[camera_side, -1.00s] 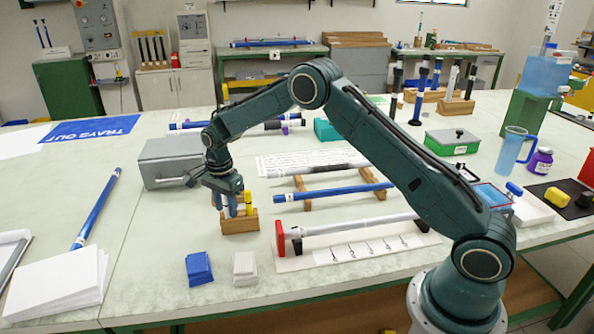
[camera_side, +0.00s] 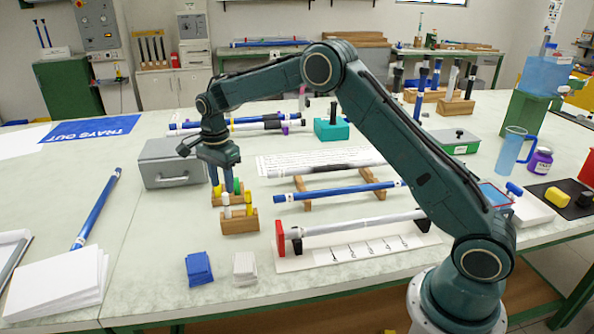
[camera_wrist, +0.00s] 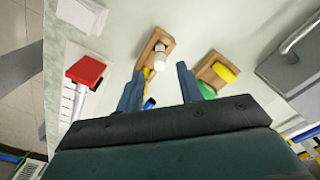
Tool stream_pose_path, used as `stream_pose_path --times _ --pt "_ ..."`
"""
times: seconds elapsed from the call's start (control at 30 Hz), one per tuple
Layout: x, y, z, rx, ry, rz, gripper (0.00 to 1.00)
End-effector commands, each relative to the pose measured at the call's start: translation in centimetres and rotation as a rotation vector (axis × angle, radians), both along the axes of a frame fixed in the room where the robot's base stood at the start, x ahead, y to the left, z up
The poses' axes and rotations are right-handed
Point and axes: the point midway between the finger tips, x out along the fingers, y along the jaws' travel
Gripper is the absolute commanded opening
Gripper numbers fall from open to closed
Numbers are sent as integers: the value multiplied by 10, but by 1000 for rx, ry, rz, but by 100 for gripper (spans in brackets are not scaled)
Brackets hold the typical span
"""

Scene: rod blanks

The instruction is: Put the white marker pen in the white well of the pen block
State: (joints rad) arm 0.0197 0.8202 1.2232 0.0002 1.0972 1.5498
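My gripper (camera_side: 221,186) is open and empty, its two fingers pointing down apart above the wooden blocks. The white marker pen (camera_side: 226,204) stands upright in the front wooden pen block (camera_side: 240,224), at its left end. Its white top (camera_wrist: 158,58) shows in the wrist view, beyond and between my fingertips (camera_wrist: 160,70), with nothing gripped. A yellow pen (camera_side: 248,202) stands at the right end of the same block. The well colours are hidden, so I cannot tell which well holds the white pen.
A second wooden block with green (camera_side: 238,186) and yellow pens stands just behind, partly hidden by my fingers. A grey metal box (camera_side: 172,165) is left of it. Blue (camera_side: 199,268) and white (camera_side: 244,267) pads lie in front. Rods on racks lie to the right.

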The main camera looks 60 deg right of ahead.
Motion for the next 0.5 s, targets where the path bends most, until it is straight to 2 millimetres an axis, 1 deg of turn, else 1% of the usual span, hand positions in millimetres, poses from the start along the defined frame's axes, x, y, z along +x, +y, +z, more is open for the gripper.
stream_pose_path --times 0.03,0.1,0.2,0.33,0.5 --pt "0 0 9 0 -1 0 37" --pt "0 0 19 0 -2 0 37" --pt "0 0 30 0 -1 0 37" --pt "0 0 39 0 0 0 37" --pt "0 0 44 0 1 0 37"
